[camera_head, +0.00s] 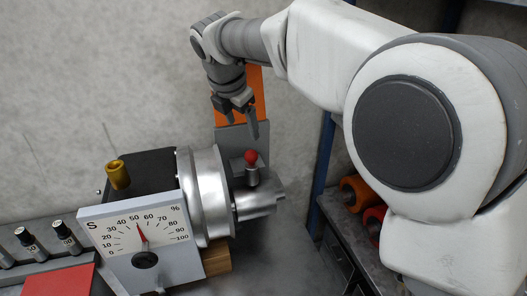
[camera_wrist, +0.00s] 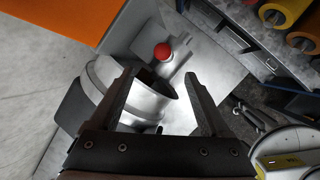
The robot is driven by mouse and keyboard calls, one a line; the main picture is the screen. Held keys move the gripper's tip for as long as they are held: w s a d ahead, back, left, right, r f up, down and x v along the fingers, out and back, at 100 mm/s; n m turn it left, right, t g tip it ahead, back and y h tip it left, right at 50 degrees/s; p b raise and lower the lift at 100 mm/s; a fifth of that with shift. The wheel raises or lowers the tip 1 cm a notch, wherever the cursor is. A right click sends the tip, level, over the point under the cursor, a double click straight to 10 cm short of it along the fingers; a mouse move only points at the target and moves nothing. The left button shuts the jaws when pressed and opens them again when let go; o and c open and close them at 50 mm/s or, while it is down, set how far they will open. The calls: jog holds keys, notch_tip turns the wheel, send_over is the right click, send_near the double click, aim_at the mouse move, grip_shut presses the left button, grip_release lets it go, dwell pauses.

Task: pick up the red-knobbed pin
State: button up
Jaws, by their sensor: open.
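The red-knobbed pin (camera_head: 251,158) stands upright on the shaft at the right of the metal drum (camera_head: 205,195). Its red knob (camera_wrist: 163,51) shows in the wrist view beyond my fingertips, a little left of centre between them. My gripper (camera_head: 243,128) is open and empty, above the pin in the head view. In the wrist view my gripper (camera_wrist: 158,76) has its two fingers wide apart, with the drum (camera_wrist: 150,100) partly behind the left finger. The pin's lower part is small and hard to make out in the wrist view.
A dial gauge (camera_head: 140,238) and a brass cap (camera_head: 118,174) are left of the drum. An orange panel (camera_head: 256,95) and grey plate stand behind the pin. Orange and red rolls (camera_head: 362,190) lie on a shelf at right. A wooden block (camera_head: 217,260) sits under the drum.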

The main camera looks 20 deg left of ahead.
send_over(251, 153)
jog(key=s, duration=0.2)
notch_tip(251, 153, down, 6)
jog(key=shift+a+f, duration=0.1)
jog(key=shift+f, duration=0.05)
jog(key=shift+s+p+x, duration=0.1)
jog(key=shift+p+x, duration=0.25)
jog(key=shift+x, duration=1)
jog(key=shift+s+p+x, duration=0.15)
jog(key=shift+p+x, duration=0.2)
jog(key=shift+x, duration=1)
jog(key=shift+d, duration=0.3)
jog(key=shift+c, duration=0.3)
grip_shut()
